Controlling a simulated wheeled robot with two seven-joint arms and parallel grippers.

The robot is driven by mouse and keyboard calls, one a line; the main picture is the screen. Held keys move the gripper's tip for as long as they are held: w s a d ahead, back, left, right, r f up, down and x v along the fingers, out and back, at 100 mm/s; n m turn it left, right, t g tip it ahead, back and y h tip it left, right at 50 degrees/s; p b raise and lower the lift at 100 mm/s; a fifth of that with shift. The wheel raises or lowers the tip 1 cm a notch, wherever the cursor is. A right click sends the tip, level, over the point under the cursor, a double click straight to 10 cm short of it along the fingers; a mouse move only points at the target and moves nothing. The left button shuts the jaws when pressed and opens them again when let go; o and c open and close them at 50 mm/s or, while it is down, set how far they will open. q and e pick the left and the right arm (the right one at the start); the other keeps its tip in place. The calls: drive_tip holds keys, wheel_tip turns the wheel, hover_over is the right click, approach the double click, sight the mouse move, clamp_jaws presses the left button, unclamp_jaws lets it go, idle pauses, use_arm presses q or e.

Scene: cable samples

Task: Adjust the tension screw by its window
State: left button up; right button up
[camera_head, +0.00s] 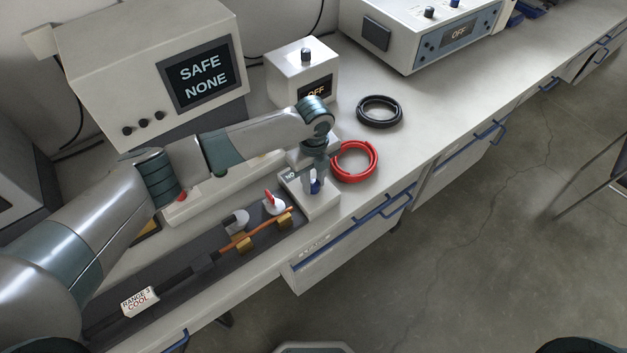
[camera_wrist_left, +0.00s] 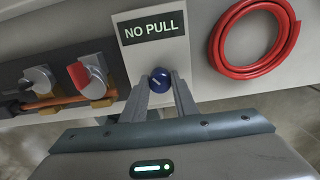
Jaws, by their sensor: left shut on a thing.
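The tension screw has a blue knob (camera_head: 315,186) at the right end of the cable fixture, and it also shows in the left wrist view (camera_wrist_left: 160,80). My left gripper (camera_wrist_left: 160,88) is shut on this blue knob, one finger on each side. Its window (camera_wrist_left: 152,28) sits just behind the knob and reads "NO PULL"; in the head view the window (camera_head: 291,176) is mostly hidden by my left arm. An orange cable (camera_head: 250,236) lies along the fixture under brass-coloured clamps. My right gripper is not in view.
A red cable coil (camera_head: 355,161) lies right of the fixture, and a black coil (camera_head: 380,111) lies farther back. A large instrument (camera_head: 150,70) reads "SAFE NONE". A small box (camera_head: 302,75) reads "OFF". Bench space right of the coils is clear.

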sight(313, 183)
use_arm(q)
drive_tip(key=o, duration=1.1)
drive_tip(key=shift+c, duration=0.2)
drive_tip(key=shift+r, duration=0.15)
wheel_tip(313, 183, up, 17)
drive_tip(key=b, duration=0.4)
drive_tip(key=shift+b, duration=0.3)
